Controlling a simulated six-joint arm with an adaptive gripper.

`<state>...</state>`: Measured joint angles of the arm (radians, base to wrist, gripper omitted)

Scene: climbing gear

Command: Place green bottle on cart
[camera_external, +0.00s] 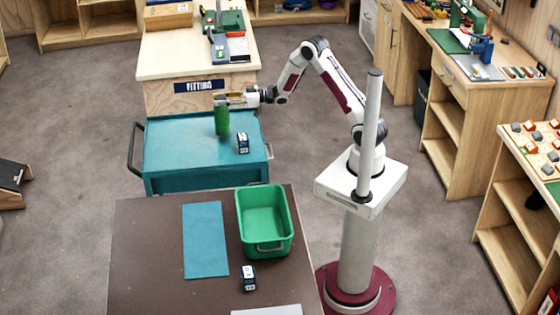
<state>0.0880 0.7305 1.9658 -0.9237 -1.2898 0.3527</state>
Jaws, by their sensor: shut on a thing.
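The green bottle (222,122) is upright over the back right part of the teal cart's top. My gripper (226,100) reaches in from the right and is shut on the bottle's upper end. I cannot tell whether the bottle's base touches the cart top or hangs just above it. The teal cart (175,150) has a dark push handle on its left side and stands against the front of the FITTING bench.
A small dark-and-white device (242,143) sits on the cart right of the bottle. The cart's left half is clear. The FITTING bench (165,70) rises behind. In front, a brown table (150,250) bears a green bin (284,235), a blue mat (205,240) and another small device (249,278).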

